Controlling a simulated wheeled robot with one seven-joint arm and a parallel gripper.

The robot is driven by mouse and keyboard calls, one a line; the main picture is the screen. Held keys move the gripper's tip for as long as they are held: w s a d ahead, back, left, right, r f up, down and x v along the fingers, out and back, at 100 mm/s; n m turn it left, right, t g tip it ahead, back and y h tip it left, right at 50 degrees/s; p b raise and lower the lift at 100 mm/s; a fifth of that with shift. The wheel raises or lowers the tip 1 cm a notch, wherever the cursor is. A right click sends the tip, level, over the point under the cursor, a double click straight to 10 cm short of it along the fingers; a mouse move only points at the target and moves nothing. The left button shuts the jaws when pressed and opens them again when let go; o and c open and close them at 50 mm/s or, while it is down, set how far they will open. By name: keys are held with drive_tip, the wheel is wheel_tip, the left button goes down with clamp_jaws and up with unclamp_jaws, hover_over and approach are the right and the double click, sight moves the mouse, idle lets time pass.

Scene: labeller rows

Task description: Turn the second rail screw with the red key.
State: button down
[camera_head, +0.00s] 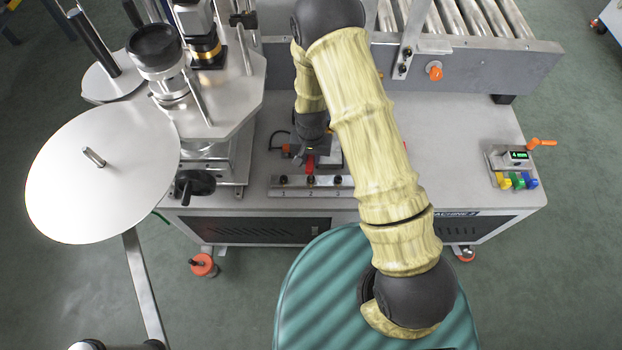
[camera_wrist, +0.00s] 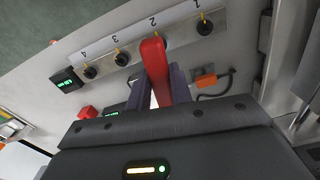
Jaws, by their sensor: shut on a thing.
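My gripper (camera_head: 309,150) is shut on the red key (camera_head: 310,168) above the front of the labeller table. The key also shows in the wrist view (camera_wrist: 155,65), between the dark fingers of my gripper (camera_wrist: 163,88). Its far end reaches the numbered metal rail (camera_wrist: 140,48) at the mark 2 and covers the second screw there. I cannot tell whether the key sits in the screw or just in front of it. Screws 1 (camera_wrist: 204,27), 3 (camera_wrist: 122,58) and 4 (camera_wrist: 90,72) show bare. In the head view the rail (camera_head: 297,193) is partly behind my arm.
A key holder (camera_head: 500,160) with yellow, green and blue keys and a small display stands at the right. A large white disc (camera_head: 100,175) and a black handwheel (camera_head: 194,183) are at the left. A roller conveyor (camera_head: 470,20) runs behind. The right tabletop is mostly clear.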

drive_tip(key=shift+r+p, duration=0.75)
drive_tip(key=shift+r, duration=0.35)
drive_tip(key=shift+r+p, duration=1.9)
drive_tip(key=shift+r, duration=0.65)
drive_tip(key=shift+f, duration=0.1)
drive_tip(key=shift+w+d, duration=0.15)
drive_tip(key=shift+d, duration=0.2)
drive_tip(key=w+d+f+n, duration=0.1)
drive_tip(key=w+d+n, duration=0.1)
drive_tip(key=d, duration=1.1)
drive_tip(key=shift+f, duration=0.2)
